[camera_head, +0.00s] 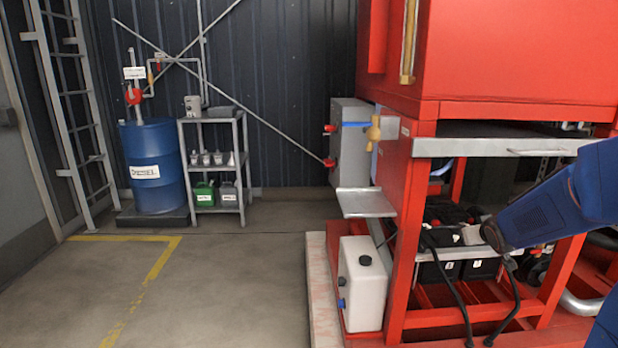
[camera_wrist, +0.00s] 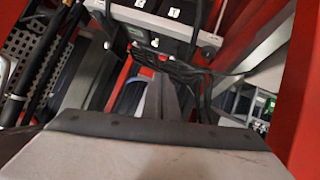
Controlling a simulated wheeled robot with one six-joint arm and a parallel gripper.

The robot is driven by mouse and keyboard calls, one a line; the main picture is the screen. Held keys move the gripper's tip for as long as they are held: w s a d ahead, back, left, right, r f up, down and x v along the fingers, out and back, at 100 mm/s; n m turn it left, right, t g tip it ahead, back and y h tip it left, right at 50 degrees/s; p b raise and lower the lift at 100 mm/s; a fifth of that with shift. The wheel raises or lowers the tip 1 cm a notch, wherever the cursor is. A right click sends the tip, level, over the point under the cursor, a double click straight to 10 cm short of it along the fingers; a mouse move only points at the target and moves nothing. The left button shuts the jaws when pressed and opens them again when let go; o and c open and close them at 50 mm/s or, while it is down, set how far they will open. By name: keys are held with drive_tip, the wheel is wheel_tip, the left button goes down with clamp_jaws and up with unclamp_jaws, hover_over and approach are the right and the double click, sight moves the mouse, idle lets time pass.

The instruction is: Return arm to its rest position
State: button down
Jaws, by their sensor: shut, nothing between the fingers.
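My blue arm reaches in from the right edge of the head view. Its dark end and my gripper (camera_head: 470,235) are in front of the lower bay of the red pump frame (camera_head: 395,230). In the wrist view my gripper (camera_wrist: 161,92) shows as grey fingers closed together, with nothing between them. Behind the fingers are dark cables and black boxes with white number labels (camera_wrist: 173,12). I cannot tell from these views whether the gripper touches any cable.
A metal drawer edge (camera_head: 510,147) lies above my gripper, and red posts stand close by. A white tank (camera_head: 362,284) and a small grey shelf (camera_head: 366,203) are left of it. A blue drum (camera_head: 153,168) and a rack (camera_head: 217,160) stand far left. The floor between is clear.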

drive_tip(key=s+a+g+y, duration=0.1)
drive_tip(key=s+a+g, duration=0.1)
drive_tip(key=s+a, duration=0.5)
drive_tip(key=s+a+g+y, duration=0.1)
drive_tip(key=s+a, duration=0.6)
drive_tip(key=s, duration=1.3)
drive_tip(key=s+a+g+y, duration=0.1)
drive_tip(key=s+a+g, duration=0.2)
drive_tip(key=s+a, duration=0.4)
drive_tip(key=s, duration=0.6)
drive_tip(key=shift+s+a+f+g, duration=0.15)
drive_tip(key=shift+a+f+g, duration=0.1)
drive_tip(key=shift+f+g, duration=0.1)
drive_tip(key=shift+d, duration=0.1)
